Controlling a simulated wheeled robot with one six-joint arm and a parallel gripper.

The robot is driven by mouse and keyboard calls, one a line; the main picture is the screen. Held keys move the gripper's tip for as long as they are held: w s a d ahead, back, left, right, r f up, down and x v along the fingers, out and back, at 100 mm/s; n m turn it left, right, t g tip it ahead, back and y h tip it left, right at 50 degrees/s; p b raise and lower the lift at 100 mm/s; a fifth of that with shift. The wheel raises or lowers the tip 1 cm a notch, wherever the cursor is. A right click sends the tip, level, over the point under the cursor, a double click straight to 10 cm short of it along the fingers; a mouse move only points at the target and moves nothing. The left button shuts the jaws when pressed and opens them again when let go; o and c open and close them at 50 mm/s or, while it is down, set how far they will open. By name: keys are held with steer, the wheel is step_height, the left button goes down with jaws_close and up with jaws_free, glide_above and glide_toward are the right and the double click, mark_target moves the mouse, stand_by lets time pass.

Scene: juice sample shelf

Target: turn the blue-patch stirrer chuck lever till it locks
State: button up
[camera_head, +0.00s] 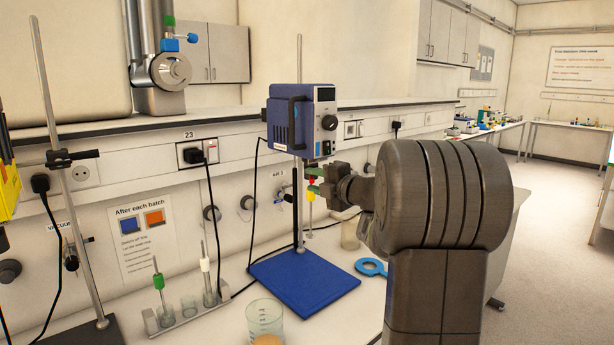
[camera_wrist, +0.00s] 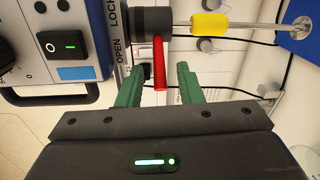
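The overhead stirrer (camera_head: 303,120) is a blue and white motor unit on a stand. In the wrist view its blue patch (camera_wrist: 78,73) shows beside the power switch. The black chuck (camera_wrist: 152,21) has a red lever (camera_wrist: 159,65) that sticks out towards my gripper, on the side of the OPEN label (camera_wrist: 121,51); the LOCK label (camera_wrist: 112,14) is farther up. My gripper (camera_wrist: 159,80) is open, with its green fingers on either side of the lever and a visible gap to each. In the head view my gripper (camera_head: 314,180) is just below the motor unit.
A blue base plate (camera_head: 305,284) carries the stand. A blue ring (camera_head: 371,267) lies to its right. A rack (camera_head: 188,317) with vials and a beaker (camera_head: 265,320) stand at the front left. A yellow collar (camera_wrist: 209,24) sits on the shaft below the chuck.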

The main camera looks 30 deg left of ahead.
steer(key=x, duration=0.3)
steer(key=shift+w+a, duration=0.1)
steer(key=shift+a, duration=0.1)
jaws_close()
